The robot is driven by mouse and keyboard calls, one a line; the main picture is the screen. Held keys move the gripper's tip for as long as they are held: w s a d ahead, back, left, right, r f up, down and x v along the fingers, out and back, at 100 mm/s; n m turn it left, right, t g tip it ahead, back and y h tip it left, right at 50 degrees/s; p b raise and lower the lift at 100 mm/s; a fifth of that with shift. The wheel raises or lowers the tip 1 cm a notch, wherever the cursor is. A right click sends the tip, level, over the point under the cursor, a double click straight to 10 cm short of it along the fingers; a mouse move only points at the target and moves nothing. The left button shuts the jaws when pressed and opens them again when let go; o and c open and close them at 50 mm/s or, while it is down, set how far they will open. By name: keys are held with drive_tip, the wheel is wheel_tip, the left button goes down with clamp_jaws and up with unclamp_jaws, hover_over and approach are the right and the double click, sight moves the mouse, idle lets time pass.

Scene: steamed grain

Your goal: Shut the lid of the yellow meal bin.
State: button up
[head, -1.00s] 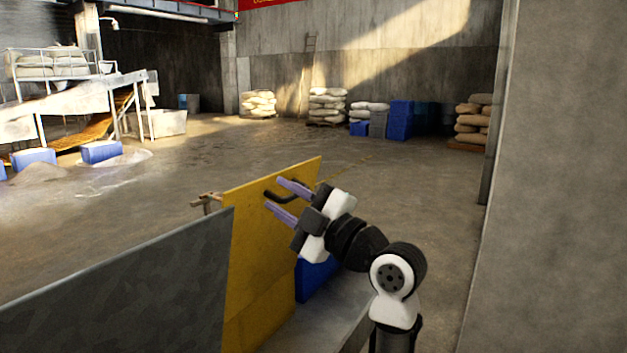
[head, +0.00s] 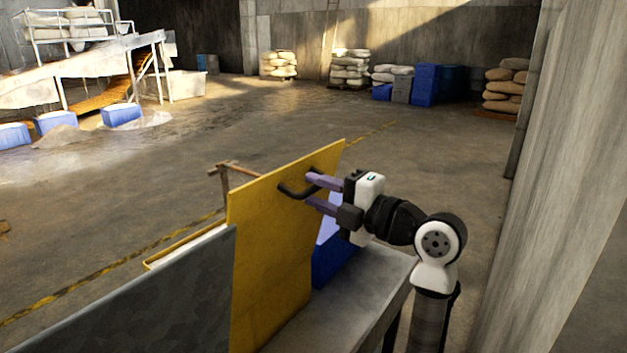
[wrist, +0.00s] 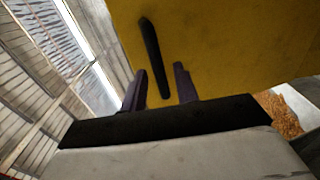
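The yellow lid (head: 275,245) stands raised and steeply tilted in the head view, with a black bar handle (head: 292,193) near its top edge. The lid (wrist: 225,40) fills the upper right of the wrist view. My gripper (head: 307,190) is at the lid's right side, its purple fingers apart. In the wrist view the handle (wrist: 152,55) runs between the fingers of my gripper (wrist: 158,85), with gaps showing on both sides. A yellow edge (head: 152,263), seemingly the bin's rim, shows left of the lid. The rest of the bin is hidden.
A grey panel (head: 150,300) stands in front of the lid at left. A grey ledge (head: 375,280) and a blue box (head: 332,262) lie beneath my arm. A concrete wall (head: 570,200) is close at right. Open floor (head: 240,120) lies beyond.

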drive_tip(key=shift+x, duration=0.85)
clamp_jaws()
